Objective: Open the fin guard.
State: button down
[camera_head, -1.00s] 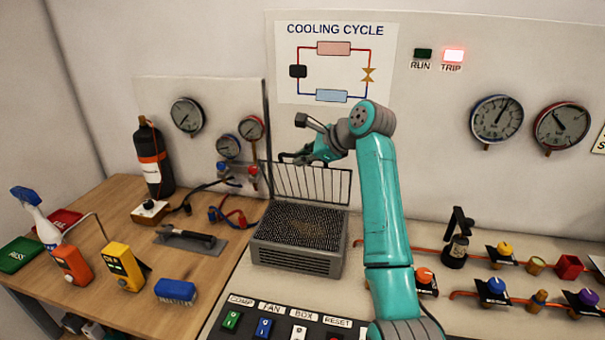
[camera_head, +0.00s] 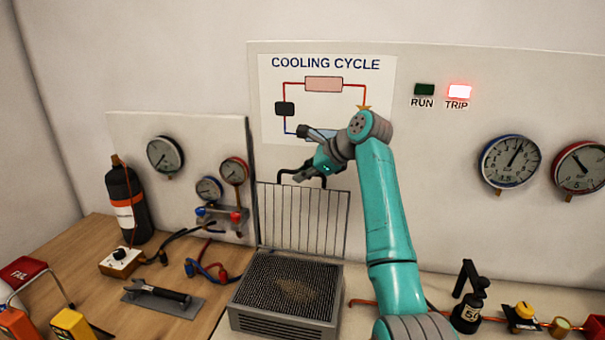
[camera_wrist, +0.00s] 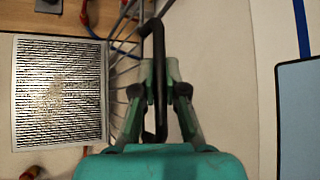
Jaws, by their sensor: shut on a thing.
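The fin guard (camera_head: 304,222), a dark wire grille, stands upright at the back edge of the finned unit (camera_head: 290,287), leaving the fins on its top uncovered. Dust-coloured matter lies on the fins, which also show in the wrist view (camera_wrist: 60,90). The guard's black handle (camera_wrist: 158,80) runs between the fingers in the wrist view. My gripper (camera_head: 305,175) is at the guard's top edge in the head view. It is shut on the handle (camera_wrist: 165,85). Part of the guard is hidden from the wrist camera by the gripper.
The wall panel with the cooling cycle chart (camera_head: 325,75) is close behind the guard. A red TRIP lamp (camera_head: 459,91) is lit. Left of the unit are a flat trowel-like tool (camera_head: 163,297), hoses (camera_head: 207,268) and a gas bottle (camera_head: 127,205).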

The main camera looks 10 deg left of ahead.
jog(key=shift+w, duration=0.3)
jog(key=c, duration=1.2)
grip_release()
jog(key=shift+d, duration=0.1)
jog(key=v, duration=1.2)
jog(key=shift+s, duration=0.1)
